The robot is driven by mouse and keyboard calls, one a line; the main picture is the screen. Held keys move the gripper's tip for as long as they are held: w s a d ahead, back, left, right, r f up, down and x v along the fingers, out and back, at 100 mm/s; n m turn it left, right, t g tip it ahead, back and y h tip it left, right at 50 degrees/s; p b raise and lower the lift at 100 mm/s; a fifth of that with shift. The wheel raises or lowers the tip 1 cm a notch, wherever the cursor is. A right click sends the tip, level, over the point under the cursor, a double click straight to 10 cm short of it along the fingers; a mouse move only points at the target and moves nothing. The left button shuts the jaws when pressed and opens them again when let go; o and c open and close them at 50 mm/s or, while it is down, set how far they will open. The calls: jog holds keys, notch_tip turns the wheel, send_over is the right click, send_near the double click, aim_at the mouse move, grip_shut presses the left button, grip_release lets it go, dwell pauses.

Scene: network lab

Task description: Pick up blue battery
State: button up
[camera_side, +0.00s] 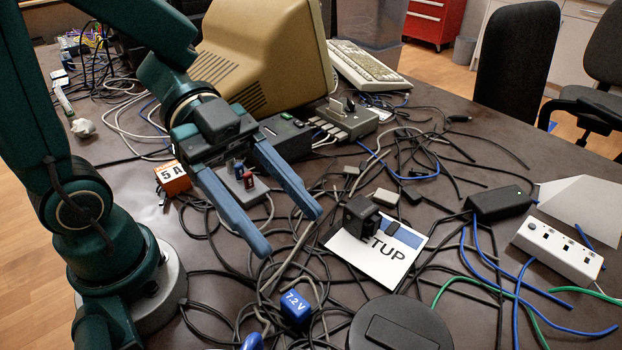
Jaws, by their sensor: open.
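The blue battery (296,307) is a small blue block marked "7.2 V". It lies among tangled cables near the front middle of the table. My gripper (292,231) is open, with two long blue fingers spread apart and nothing between them that I can see it holding. Its fingertips are above and behind the battery in the picture, apart from it. The battery's lower edges are partly hidden by cables.
Loose cables cover much of the table (480,125). An orange block marked "5 A" (173,178) lies left of the gripper. A white "SETUP" card (372,268) with a black block (361,216), a round dark lid (400,325) and a white power strip (556,250) lie to the right.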

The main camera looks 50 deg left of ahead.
aim_at(306, 315)
notch_tip(306, 315, down, 14)
jog(key=shift+f, duration=0.25)
jog(key=shift+x, duration=2.6)
jog(key=shift+w, duration=0.1)
grip_shut()
